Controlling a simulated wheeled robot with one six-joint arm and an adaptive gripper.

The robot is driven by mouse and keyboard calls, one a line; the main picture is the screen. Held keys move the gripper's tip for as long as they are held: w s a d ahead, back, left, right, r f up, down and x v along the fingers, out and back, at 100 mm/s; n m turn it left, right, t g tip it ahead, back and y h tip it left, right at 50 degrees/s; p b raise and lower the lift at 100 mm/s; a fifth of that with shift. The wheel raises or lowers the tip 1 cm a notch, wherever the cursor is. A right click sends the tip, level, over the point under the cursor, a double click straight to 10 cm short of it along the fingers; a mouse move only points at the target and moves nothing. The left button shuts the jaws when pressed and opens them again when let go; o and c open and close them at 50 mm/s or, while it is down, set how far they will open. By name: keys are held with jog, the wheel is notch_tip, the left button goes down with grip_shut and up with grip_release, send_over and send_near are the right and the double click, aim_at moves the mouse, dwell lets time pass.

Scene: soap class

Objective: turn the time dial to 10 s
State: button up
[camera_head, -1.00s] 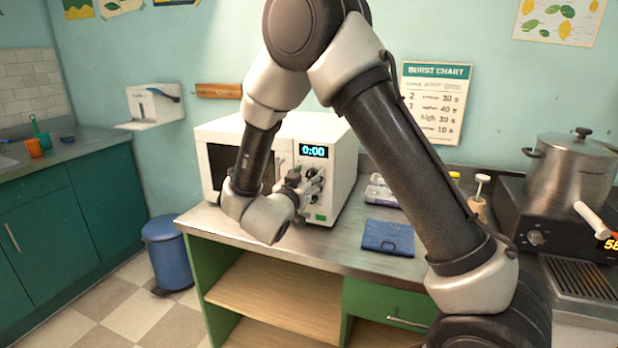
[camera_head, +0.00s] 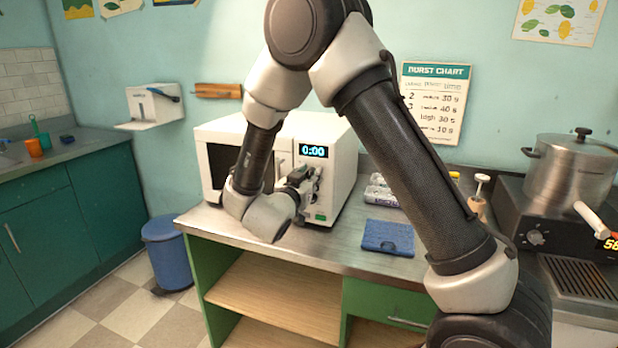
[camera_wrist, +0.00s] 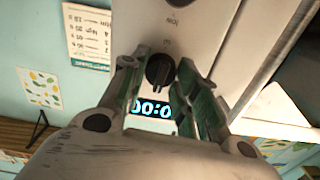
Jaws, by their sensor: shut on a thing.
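The white microwave (camera_head: 343,150) stands on the counter, with its display (camera_head: 313,151) reading 0:00. The wrist view shows the black time dial (camera_wrist: 159,71) beside the lit display (camera_wrist: 152,108), which appears upside down and partly covered by my fingers. My gripper (camera_head: 307,180) is at the microwave's control panel, below the display. In the wrist view my gripper (camera_wrist: 158,82) has one finger on each side of the dial and is shut on it. Another dark knob (camera_wrist: 176,3) shows at the wrist view's top edge. The dial's markings are too small to read.
A folded blue cloth (camera_head: 388,238) lies on the counter right of the microwave. Small packs (camera_head: 381,197) and a pump bottle (camera_head: 480,192) stand behind it. A steel pot (camera_head: 572,172) sits on a hotplate at the right. A burst chart (camera_head: 436,102) hangs on the wall.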

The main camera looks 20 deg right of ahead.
jog(key=shift+m, duration=2.5)
jog(key=o, duration=1)
jog(key=v, duration=1.2)
